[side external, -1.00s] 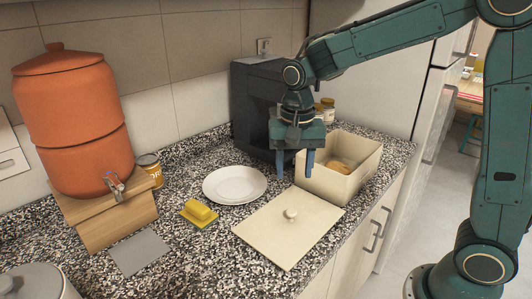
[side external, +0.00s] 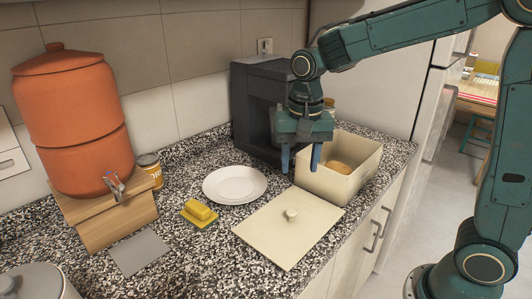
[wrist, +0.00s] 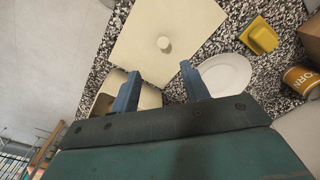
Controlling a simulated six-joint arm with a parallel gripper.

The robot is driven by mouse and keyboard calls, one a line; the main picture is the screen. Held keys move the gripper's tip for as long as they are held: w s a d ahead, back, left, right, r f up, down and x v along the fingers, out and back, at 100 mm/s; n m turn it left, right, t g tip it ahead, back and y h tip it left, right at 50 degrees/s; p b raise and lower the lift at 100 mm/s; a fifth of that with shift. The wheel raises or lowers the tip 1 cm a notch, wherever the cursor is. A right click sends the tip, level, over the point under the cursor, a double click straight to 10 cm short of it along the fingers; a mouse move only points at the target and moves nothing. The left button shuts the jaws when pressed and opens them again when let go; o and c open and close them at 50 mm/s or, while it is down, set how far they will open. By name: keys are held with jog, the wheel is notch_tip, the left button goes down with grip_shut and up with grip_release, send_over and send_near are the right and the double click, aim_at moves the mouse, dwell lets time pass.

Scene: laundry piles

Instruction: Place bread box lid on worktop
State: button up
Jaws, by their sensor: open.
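The bread box lid (side external: 285,238) is a flat cream square with a round knob (side external: 291,214). It lies flat on the speckled worktop (side external: 190,258), in front of the open cream bread box (side external: 350,185), near the counter's front edge. A brown loaf (side external: 338,167) shows inside the box. My gripper (side external: 301,168) is open and empty, with its blue fingers pointing down above the left side of the box. In the wrist view the lid (wrist: 150,35) and its knob (wrist: 164,43) lie beyond the fingertips (wrist: 158,72), apart from them.
A white plate (side external: 235,184) and a yellow sponge on a dish (side external: 199,212) lie left of the lid. A dark coffee machine (side external: 253,110) stands behind my gripper. A terracotta water dispenser (side external: 72,120) on a wooden stand and a can (side external: 150,170) are farther left.

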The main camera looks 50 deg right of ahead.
jog(key=s+d+r+n+t, duration=0.1)
jog(key=s+n, duration=0.3)
jog(key=s, duration=0.5)
jog(key=s+d+r+n+t, duration=0.1)
jog(key=s+r+n+t, duration=0.3)
jog(key=s, duration=0.5)
jog(key=shift+d, duration=0.15)
